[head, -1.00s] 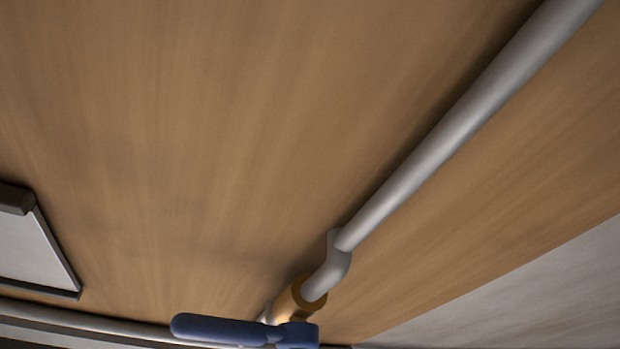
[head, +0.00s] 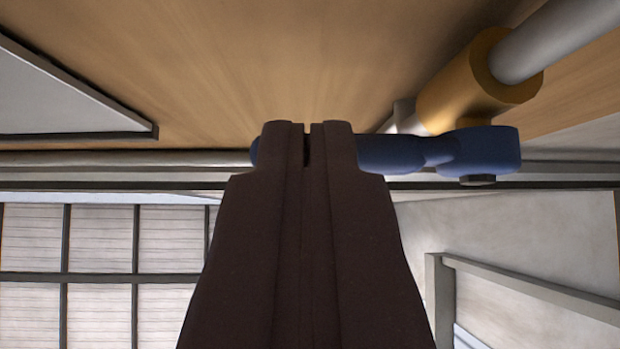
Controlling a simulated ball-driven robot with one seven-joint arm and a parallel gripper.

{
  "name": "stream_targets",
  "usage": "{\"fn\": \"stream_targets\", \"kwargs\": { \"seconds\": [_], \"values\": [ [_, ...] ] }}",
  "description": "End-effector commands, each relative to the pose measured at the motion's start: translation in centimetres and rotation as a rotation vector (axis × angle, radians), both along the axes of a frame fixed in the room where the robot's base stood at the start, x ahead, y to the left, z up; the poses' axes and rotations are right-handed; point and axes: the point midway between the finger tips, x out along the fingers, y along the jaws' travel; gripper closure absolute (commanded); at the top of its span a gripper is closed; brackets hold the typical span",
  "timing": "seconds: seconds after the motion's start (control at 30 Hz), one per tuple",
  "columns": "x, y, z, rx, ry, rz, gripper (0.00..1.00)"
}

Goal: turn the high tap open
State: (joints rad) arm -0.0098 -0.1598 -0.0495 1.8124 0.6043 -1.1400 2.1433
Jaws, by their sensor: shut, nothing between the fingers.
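The high tap has a brass-coloured body (head: 462,92) on a grey pipe, at the upper right of the head view. Its blue lever handle (head: 480,150) reaches left from a bolted hub under the body and lies level across the picture. My gripper (head: 307,135) is dark brown and rises from the bottom middle. Its fingers are together with only a thin slit between them and nothing held. The fingertips overlap the lever near its left end and hide part of it. I cannot tell whether they touch it.
The grey pipe (head: 565,38) runs up to the right from the tap along a wooden surface (head: 270,60). A thin horizontal pipe (head: 120,160) crosses behind the lever. A framed pale panel (head: 60,95) is at upper left. A grey frame (head: 520,290) stands at lower right.

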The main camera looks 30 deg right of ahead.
Motion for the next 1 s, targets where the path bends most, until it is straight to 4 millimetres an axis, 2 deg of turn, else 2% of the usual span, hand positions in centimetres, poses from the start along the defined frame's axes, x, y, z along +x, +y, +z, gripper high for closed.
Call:
{"fn": "stream_targets", "kwargs": {
  "seconds": [0.13,1.0],
  "values": [
    [0.02,0.03,0.83,0.000,0.000,0.000,1.00],
    [-0.22,-0.12,1.33,-0.050,0.064,0.000,1.00]
  ]
}}
